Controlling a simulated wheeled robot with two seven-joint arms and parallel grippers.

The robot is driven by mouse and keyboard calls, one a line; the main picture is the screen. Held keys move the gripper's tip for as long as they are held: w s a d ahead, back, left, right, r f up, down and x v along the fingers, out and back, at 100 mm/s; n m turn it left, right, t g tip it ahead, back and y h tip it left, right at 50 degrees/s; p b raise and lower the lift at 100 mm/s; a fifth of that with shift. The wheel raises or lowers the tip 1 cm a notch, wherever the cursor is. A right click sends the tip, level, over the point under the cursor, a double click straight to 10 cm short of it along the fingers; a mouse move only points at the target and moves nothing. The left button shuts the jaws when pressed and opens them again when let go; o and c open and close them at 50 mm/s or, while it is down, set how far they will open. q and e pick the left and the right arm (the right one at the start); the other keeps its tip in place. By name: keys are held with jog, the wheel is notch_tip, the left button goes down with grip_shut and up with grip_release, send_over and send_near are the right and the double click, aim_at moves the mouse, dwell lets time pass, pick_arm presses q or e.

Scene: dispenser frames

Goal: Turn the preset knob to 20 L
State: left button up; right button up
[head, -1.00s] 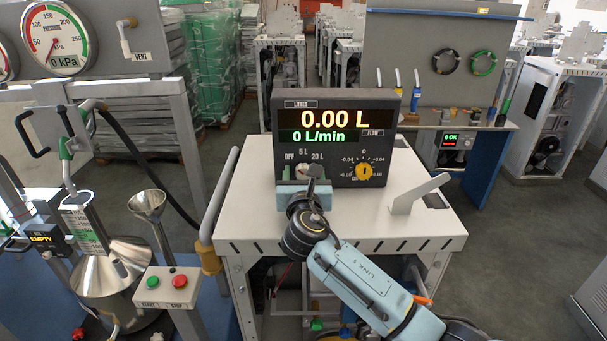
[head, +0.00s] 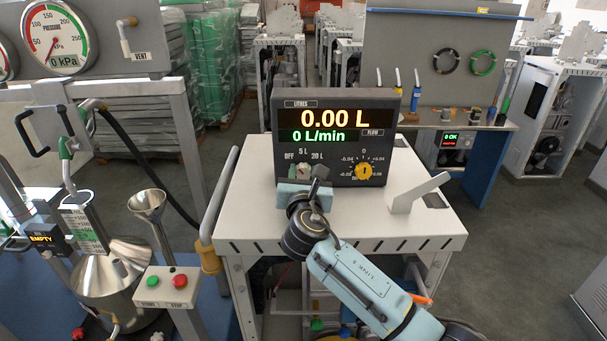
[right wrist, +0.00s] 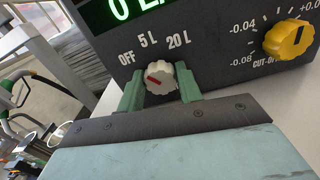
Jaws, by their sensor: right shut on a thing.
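The preset knob (right wrist: 158,77) is pale and ribbed with a red pointer mark. It sits below the printed labels OFF, 5 L and 20 L, and the mark points to the upper left, towards OFF. My right gripper (right wrist: 160,84) is shut on the knob, with one green finger on each side of it. In the head view the right gripper (head: 301,172) is at the lower left of the dark display box (head: 340,103), and it largely covers the knob. The display reads 0.00 L and 0 L/min. My left gripper is not in view.
A yellow cut-off knob (head: 364,172) is right of the preset knob on the same panel. The box stands on a white table (head: 390,225) with a pale angled bracket (head: 416,194) at its right. A start-stop box (head: 166,287) is at the lower left.

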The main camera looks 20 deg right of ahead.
jog(key=m, duration=0.4)
jog(key=m+b, duration=0.1)
jog(key=m, duration=0.3)
jog(key=shift+d+f, duration=0.1)
jog(key=m+b, duration=0.2)
jog(key=m, duration=0.2)
jog(key=shift+f, duration=0.1)
jog(key=shift+m+b, duration=0.8)
jog(key=shift+m, duration=1.4)
jog(key=o, duration=1)
jog(key=shift+s, duration=0.1)
